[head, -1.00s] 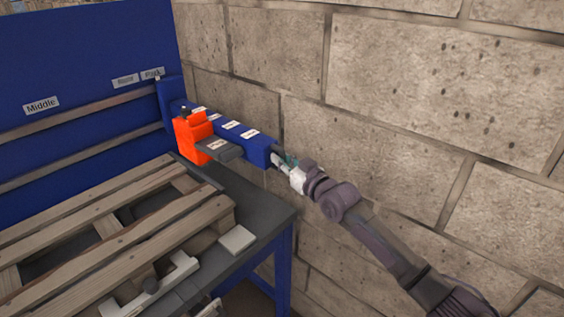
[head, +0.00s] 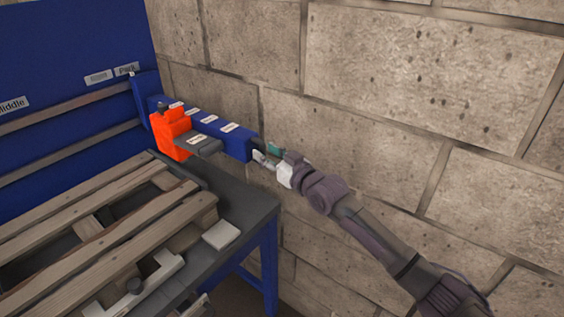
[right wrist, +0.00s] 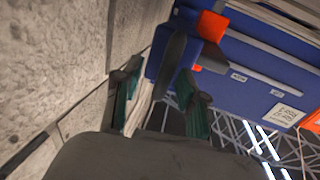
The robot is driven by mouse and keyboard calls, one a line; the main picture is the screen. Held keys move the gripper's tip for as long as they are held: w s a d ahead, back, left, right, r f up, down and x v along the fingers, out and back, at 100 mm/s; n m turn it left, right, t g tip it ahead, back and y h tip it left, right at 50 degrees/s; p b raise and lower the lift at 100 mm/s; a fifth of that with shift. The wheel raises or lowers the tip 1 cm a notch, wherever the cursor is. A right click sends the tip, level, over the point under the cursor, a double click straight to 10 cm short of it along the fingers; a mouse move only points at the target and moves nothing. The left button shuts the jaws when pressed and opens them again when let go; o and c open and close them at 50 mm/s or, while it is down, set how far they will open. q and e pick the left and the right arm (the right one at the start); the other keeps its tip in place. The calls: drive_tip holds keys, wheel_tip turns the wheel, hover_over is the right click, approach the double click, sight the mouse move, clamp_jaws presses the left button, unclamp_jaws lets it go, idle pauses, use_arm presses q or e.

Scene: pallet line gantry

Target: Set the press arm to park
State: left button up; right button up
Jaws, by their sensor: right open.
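The blue press arm (head: 215,128), with several white labels on top, sticks out from the blue panel's right edge toward the wall. An orange block (head: 170,132) with a dark grey labelled piece (head: 197,143) sits on it. The "Park" label (head: 126,69) is on the panel near the arm's far end. My right gripper (head: 263,154) is open at the arm's near end. In the right wrist view, the arm's blue end (right wrist: 166,72) shows between and just beyond the green-padded fingers (right wrist: 160,104); contact cannot be told. My left gripper is out of view.
A stone block wall (head: 400,110) stands close beside the arm and gripper. A wooden pallet (head: 100,240) lies on the dark bench (head: 245,205), with a pale flat block (head: 221,235) near its edge. The "Middle" label (head: 12,105) is farther left on the panel.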

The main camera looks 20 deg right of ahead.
drive_tip(key=v, duration=1)
drive_tip(key=shift+s+d, duration=0.2)
drive_tip(key=shift+s, duration=0.05)
